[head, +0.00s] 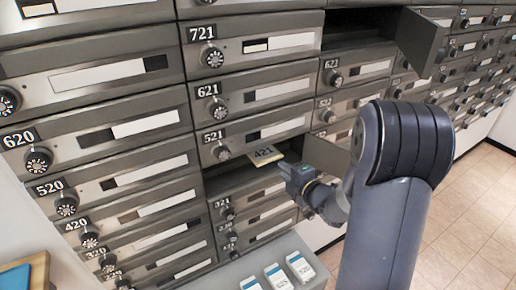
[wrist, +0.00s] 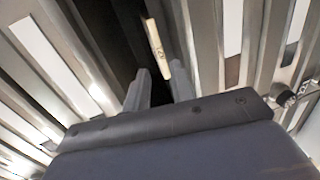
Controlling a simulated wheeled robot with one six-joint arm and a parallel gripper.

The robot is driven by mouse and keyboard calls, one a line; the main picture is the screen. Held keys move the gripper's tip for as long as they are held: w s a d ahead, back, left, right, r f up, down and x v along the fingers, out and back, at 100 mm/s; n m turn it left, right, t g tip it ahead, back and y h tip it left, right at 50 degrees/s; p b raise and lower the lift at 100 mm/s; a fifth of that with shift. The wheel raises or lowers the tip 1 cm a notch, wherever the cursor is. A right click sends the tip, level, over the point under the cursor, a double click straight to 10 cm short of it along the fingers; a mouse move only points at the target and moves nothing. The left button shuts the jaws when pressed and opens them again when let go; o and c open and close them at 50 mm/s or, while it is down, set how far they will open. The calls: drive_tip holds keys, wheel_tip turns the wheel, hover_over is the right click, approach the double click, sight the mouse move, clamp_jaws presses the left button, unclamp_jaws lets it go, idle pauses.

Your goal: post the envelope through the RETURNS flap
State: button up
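A small cream piece with a yellowish edge, marked 421 (head: 265,157), sits at the mouth of a dark open compartment (head: 228,180) under door 521. It also shows in the wrist view (wrist: 157,45) as a narrow strip by my fingertips. I cannot tell whether this is the envelope. My gripper (head: 284,169) is right beside it in the head view. In the wrist view my two fingers (wrist: 161,84) stand apart, with the strip's near end between their tips. I cannot tell whether they grip it. No flap reading RETURNS shows in either view.
Numbered box doors with dials fill the wall, among them 621 (head: 250,97) and 520 (head: 110,188). An open door (head: 420,42) sticks out at upper right. White labelled cards (head: 279,276) lie on a grey surface below. Tiled floor (head: 470,235) is clear at right.

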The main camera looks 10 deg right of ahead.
sight(271, 161)
drive_tip(key=b+x, duration=0.1)
drive_tip(key=x, duration=0.5)
drive_tip(key=shift+w+a+f, duration=0.1)
drive_tip(key=shift+f, duration=0.05)
drive_tip(key=shift+b+x, duration=0.55)
drive_tip(key=shift+x, duration=0.75)
drive_tip(key=shift+c, duration=0.5)
clamp_jaws()
drive_tip(key=shift+r, duration=0.25)
